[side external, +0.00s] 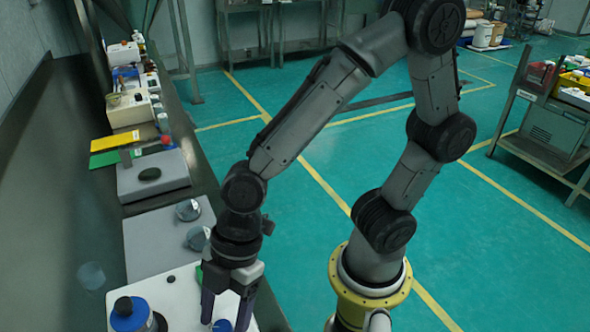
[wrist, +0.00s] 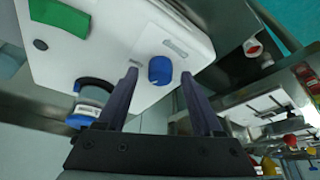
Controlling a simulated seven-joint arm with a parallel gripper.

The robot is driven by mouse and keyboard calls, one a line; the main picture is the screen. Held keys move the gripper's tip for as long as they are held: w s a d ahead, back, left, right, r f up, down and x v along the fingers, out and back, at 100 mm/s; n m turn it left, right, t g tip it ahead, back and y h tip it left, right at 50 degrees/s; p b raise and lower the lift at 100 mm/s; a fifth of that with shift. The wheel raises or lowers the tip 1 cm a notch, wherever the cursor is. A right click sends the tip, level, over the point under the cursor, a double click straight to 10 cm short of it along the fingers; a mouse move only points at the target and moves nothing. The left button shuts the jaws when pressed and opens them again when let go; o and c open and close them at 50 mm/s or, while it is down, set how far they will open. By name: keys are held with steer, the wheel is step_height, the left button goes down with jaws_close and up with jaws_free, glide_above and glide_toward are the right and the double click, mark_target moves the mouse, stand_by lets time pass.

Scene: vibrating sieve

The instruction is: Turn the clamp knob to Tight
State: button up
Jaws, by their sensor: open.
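A blue round knob (wrist: 160,70) with a dark top sits on the white machine body (wrist: 120,35), and appears to be the clamp knob. Its setting cannot be read; a small label beside it is too small to read. In the wrist view my gripper (wrist: 160,76) is open, with one finger on each side of the knob and gaps showing. In the side view my gripper (side external: 227,312) points down over the white machine (side external: 180,292), and the blue knob (side external: 222,325) shows low between the fingers. Whether the fingers touch the knob cannot be told.
A blue and black round part (side external: 130,316) stands on the machine left of my gripper. A green patch (wrist: 59,15) is on the white body. Behind the machine are a grey plate (side external: 150,245) with round metal parts and a grey box (side external: 150,185).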

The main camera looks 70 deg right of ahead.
steer(key=n+g, duration=0.1)
steer(key=n, duration=0.2)
steer(key=shift+w, duration=0.15)
steer(key=v, duration=1.4)
steer(key=s+d+m+t+h, duration=0.2)
steer(key=d+m, duration=0.7)
steer(key=s+d+m+t+h, duration=0.1)
steer(key=d+m+t+h, duration=0.1)
steer(key=d+m, duration=0.6)
steer(key=shift+s+d+f+m+t, duration=0.4)
steer(key=shift+d+t, duration=0.15)
steer(key=shift+t, duration=0.15)
